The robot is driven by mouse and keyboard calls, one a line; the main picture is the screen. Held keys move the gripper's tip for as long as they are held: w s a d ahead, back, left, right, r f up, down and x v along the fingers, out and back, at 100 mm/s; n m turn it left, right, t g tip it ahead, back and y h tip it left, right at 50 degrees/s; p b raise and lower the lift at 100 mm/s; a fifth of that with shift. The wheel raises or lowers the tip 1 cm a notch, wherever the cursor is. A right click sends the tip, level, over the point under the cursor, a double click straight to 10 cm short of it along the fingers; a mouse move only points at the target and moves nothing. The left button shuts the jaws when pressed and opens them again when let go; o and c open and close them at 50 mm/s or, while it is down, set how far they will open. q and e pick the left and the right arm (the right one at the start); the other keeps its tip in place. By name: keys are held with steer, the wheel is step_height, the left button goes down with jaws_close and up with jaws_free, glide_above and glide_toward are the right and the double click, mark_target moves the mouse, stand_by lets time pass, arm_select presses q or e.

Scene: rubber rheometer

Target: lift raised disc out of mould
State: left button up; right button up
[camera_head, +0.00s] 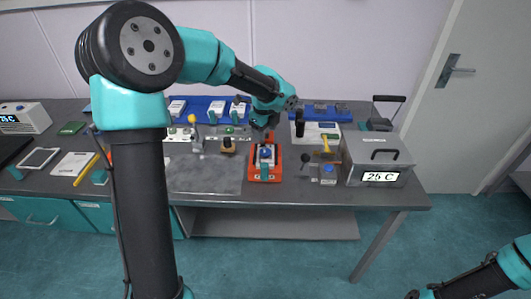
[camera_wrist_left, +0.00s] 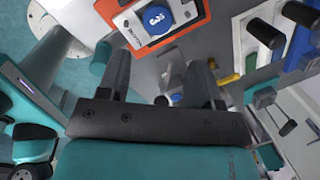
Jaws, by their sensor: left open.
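An orange-red base (camera_head: 254,172) with a light block on it stands near the front edge of the table. A round blue disc (camera_head: 266,153) sits on top of the block. The disc also shows at the top of the left wrist view (camera_wrist_left: 157,18), on a white plate framed in orange. My left gripper (camera_head: 263,131) is just behind and above this unit. The disc's underside and the mould cavity are hidden. My right arm shows at the lower right; its gripper (camera_head: 414,294) is cut off by the frame edge.
A grey oven-like box reading 25 C (camera_head: 362,158) stands to the right, with a small blue-topped block (camera_head: 328,171) beside it. Blue trays (camera_head: 320,112) line the back. A grey mat (camera_head: 205,175) lies bare left of the orange base.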

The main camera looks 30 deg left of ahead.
arm_select(q)
glide_above(266, 151)
steer(key=shift+s+d+f, duration=0.1)
steer(key=shift+s+f, duration=0.15)
steer(key=shift+f, duration=0.85)
steer(key=shift+s+f, duration=0.2)
steer(key=shift+f, duration=0.9)
steer(key=shift+w+f, duration=0.2)
steer(key=shift+f, duration=2.4)
steer(key=c, duration=0.7)
steer(key=shift+o, duration=0.2)
steer(key=shift+r, duration=0.1)
step_height(266, 151, up, 10)
